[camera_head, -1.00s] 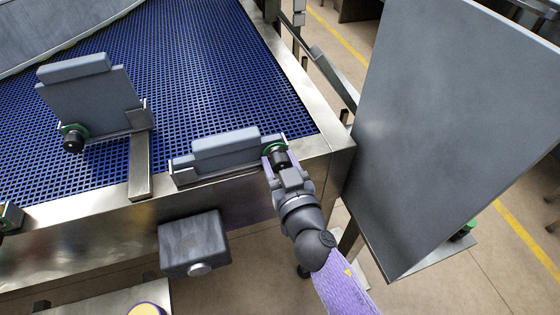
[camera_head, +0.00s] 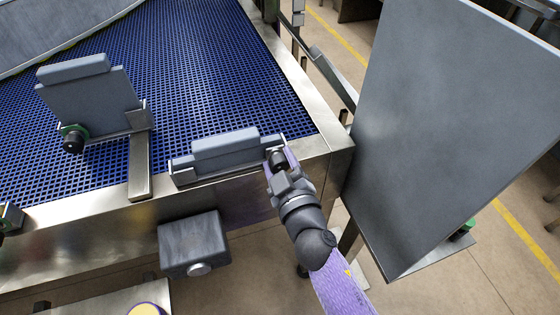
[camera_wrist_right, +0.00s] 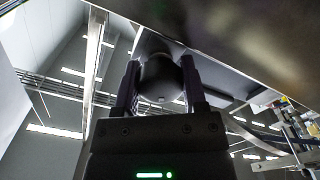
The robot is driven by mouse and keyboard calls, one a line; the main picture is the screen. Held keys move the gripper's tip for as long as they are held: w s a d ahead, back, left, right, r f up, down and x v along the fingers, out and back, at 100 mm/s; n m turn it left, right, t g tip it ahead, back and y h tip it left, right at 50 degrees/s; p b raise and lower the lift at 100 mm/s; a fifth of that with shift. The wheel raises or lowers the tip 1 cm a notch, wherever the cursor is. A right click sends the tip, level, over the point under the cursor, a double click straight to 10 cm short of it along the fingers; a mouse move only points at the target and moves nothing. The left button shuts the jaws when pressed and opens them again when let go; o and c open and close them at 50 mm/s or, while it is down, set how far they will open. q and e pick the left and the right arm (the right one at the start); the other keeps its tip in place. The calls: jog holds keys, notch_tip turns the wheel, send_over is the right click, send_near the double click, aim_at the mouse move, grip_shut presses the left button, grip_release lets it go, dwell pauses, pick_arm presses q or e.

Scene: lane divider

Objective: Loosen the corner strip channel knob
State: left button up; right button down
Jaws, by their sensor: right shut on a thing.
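The corner strip, a grey block (camera_head: 225,147), sits in a steel channel (camera_head: 186,178) at the near right corner of the blue belt. Its dark round knob (camera_head: 278,158) is at the channel's right end. My right gripper (camera_head: 279,160) has its purple fingers on both sides of this knob and is shut on it. The right wrist view shows the same dark knob (camera_wrist_right: 162,78) between the two fingers (camera_wrist_right: 160,85). The green ring behind the knob is hidden now.
Another grey plate (camera_head: 88,98) with a black knob (camera_head: 73,142) stands on the blue mesh belt (camera_head: 200,60) at left. A dark box (camera_head: 193,240) hangs on the steel frame's front. A large grey panel (camera_head: 450,120) stands close on the right of my arm.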

dwell(0.3)
jog(key=shift+c, duration=0.7)
grip_release()
